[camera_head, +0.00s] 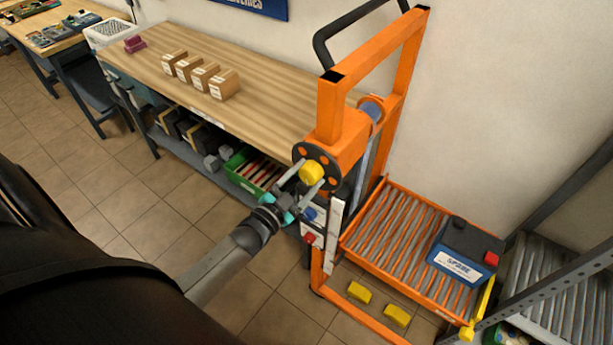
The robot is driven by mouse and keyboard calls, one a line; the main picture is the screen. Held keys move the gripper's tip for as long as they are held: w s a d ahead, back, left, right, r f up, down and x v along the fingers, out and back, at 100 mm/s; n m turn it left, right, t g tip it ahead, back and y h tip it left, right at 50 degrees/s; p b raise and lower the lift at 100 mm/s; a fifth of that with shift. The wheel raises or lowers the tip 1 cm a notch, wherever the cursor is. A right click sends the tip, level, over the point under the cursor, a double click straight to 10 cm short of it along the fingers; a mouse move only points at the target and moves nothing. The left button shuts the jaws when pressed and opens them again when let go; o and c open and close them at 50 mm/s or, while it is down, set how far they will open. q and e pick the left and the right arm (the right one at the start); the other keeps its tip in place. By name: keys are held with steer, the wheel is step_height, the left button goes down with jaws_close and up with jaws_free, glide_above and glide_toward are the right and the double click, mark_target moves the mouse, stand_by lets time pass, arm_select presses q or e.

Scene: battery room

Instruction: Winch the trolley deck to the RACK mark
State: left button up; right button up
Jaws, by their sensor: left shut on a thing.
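The orange trolley (391,85) stands against the wall with an upright frame and a black push handle. Its roller deck (385,233) sits low and carries a dark battery (465,252) with a blue and white label and a red terminal cap. The winch (301,151) is a black disc with orange spots and a yellow knob (312,172) on the orange mast. My left gripper (309,180) is shut on the yellow knob, one finger on each side. A white upright strip (334,237) stands beside the deck; I cannot read a RACK mark on it. My right gripper is out of view.
A metal rack (552,285) with rollers stands right of the deck. A wooden bench (262,98) with several small boxes runs behind my arm, with a green crate (243,184) below. Yellow blocks (358,292) are low in front of the deck. The tiled floor at left is clear.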

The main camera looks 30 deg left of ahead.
arm_select(q)
steer(key=m, duration=0.5)
steer(key=shift+m, duration=0.3)
stand_by(0.4)
steer(key=o, duration=1.4)
steer(key=shift+s, duration=0.1)
steer(key=s, duration=0.5)
steer(key=s+a+b, duration=0.1)
steer(key=s, duration=0.9)
steer(key=shift+a+r, duration=0.1)
steer(key=shift+a, duration=0.05)
